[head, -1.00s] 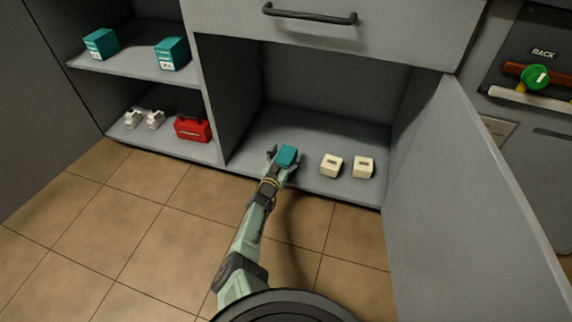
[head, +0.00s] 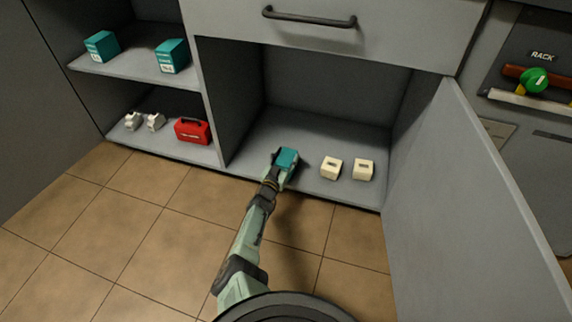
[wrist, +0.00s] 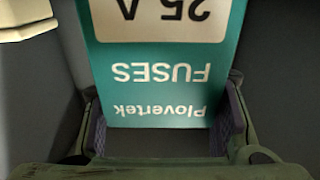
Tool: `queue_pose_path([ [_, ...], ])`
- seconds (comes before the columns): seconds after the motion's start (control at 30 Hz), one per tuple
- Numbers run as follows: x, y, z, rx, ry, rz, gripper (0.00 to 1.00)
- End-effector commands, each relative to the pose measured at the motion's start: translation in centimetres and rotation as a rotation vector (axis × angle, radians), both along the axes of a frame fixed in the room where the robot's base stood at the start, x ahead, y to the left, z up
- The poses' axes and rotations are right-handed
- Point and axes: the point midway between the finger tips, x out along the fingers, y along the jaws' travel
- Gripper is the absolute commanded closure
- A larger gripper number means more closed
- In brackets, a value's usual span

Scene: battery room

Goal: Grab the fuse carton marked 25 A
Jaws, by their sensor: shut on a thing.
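The teal fuse carton (head: 287,157) stands on the floor of the open cabinet compartment, near its front left. In the wrist view the carton (wrist: 152,88) shows upside-down print reading "Plovertek FUSES" and "25 A" on a white panel. My gripper (head: 279,168) is shut on this carton, with one finger pad on each side of it. The gripper's pads also show in the wrist view (wrist: 163,128). The carton's far end is outside the wrist view. I cannot tell whether it still touches the cabinet floor.
Two cream blocks (head: 331,168) (head: 363,169) stand right of the carton. Two teal cartons (head: 102,46) (head: 172,56) stand on the upper left shelf. A red toolbox (head: 192,130) and light grey parts (head: 143,121) sit below. An open door (head: 480,200) bounds the right side.

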Motion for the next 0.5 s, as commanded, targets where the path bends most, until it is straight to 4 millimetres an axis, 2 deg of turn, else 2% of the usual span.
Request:
queue_pose_path([
  [0.17, 0.0, 0.0, 0.0, 0.000, 0.000, 0.000, 0.96],
  [0.37, 0.1, 0.0, 0.2, -0.001, -0.003, 0.000, 0.96],
  [0.5, 0.0, 0.1, 1.6, -0.003, -0.004, 0.000, 0.96],
])
